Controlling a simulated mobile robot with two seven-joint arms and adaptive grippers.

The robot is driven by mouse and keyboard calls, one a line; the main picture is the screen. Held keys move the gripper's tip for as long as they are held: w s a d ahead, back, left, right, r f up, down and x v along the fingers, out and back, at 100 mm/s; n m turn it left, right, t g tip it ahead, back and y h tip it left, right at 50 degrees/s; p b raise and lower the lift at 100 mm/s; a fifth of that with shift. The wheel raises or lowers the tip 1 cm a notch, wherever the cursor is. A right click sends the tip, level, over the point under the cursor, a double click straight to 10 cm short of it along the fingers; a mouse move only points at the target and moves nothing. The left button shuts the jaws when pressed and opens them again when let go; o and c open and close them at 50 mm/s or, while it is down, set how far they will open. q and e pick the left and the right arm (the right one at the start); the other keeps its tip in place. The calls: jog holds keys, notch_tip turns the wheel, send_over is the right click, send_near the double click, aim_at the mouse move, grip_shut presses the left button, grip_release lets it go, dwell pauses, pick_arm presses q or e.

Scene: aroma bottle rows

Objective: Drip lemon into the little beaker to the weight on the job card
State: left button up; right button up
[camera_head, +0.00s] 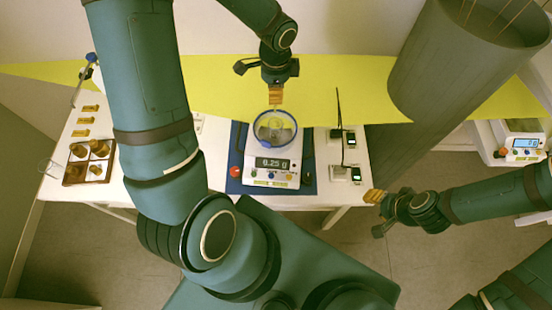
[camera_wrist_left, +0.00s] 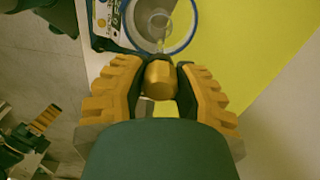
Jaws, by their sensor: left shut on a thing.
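My left gripper (camera_head: 275,97) is above the balance (camera_head: 271,178) in the head view. In the left wrist view its yellow fingers (camera_wrist_left: 160,88) are shut on an amber bottle (camera_wrist_left: 160,78). The bottle's label cannot be read. A small clear beaker (camera_head: 275,130) stands inside the round ring on the balance pan, below the held bottle; it also shows in the left wrist view (camera_wrist_left: 159,20). The balance display appears to read 0.25. My right gripper (camera_head: 374,196) is away to the right of the table; its finger gap cannot be made out. No job card is legible.
Small display units (camera_head: 349,138) stand right of the balance. A large grey cylinder (camera_head: 450,65) is at the right. Another balance (camera_head: 522,145) is at far right.

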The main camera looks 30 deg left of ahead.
dwell(0.4)
pick_arm(q)
jog(key=shift+f, duration=0.15)
jog(key=shift+f+b, duration=1.55)
jog(key=shift+f, duration=0.2)
jog(key=shift+c, duration=0.4)
grip_shut()
jog(key=shift+o, duration=0.4)
grip_release()
